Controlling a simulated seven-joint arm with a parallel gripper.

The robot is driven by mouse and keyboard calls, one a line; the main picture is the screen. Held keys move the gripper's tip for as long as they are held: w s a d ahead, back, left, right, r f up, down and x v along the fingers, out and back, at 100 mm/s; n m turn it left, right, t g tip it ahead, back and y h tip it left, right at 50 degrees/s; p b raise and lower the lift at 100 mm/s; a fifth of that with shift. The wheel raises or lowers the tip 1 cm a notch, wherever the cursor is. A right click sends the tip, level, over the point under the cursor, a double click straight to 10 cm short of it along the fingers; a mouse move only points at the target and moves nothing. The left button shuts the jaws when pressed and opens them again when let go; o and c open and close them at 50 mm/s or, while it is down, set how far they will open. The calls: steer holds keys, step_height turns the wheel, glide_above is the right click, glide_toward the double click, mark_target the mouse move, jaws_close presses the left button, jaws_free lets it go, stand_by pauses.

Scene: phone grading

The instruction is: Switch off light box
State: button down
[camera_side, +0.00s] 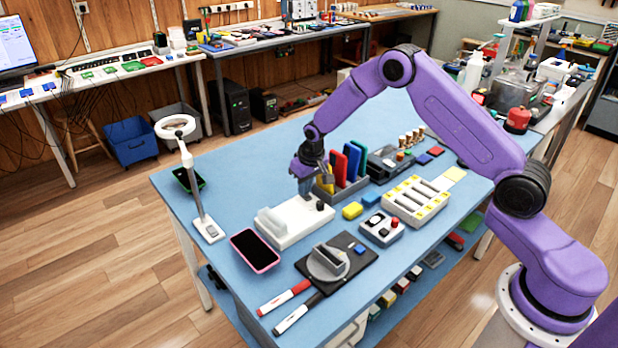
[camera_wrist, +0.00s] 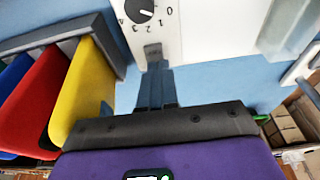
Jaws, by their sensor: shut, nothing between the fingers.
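The light box (camera_side: 290,226) is a white slab on the blue table with a raised pale block at its left end. Its black knob (camera_side: 320,205) is near the right end. In the wrist view the knob (camera_wrist: 138,10) sits at the top edge, partly cut off, with a printed 0 to 4 scale. Its white mark seems to point toward the low numbers, near 1. My gripper (camera_side: 306,192) is above the box near the knob. In the wrist view my gripper (camera_wrist: 153,50) has its fingers together and empty, with tips over the panel's edge, just short of the knob.
A rack of coloured phones (camera_side: 352,160) stands close behind my gripper. A magnifier lamp (camera_side: 208,228) and pink-edged phone (camera_side: 254,250) are left of the box.

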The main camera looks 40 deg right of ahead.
steer(key=shift+r, duration=0.5)
steer(key=s+v, duration=0.2)
steer(key=v, duration=1)
steer(key=shift+s, duration=0.4)
steer(key=shift+f, duration=0.1)
steer(key=s+a+r+n+g, duration=0.1)
steer(key=s+a+r+n, duration=0.25)
steer(key=s, duration=0.55)
steer(key=s+a+r+n, duration=0.2)
steer(key=s+a+n, duration=0.15)
steer(key=s, duration=0.65)
steer(key=s+d+n, duration=0.2)
steer(key=s, duration=0.7)
steer(key=s+d+r+n+g, duration=0.1)
steer(key=s+d+n, duration=0.1)
steer(key=s, duration=0.8)
steer(key=shift+s+r+n, duration=0.15)
steer(key=shift+s+n, duration=0.05)
steer(key=shift+n, duration=0.6)
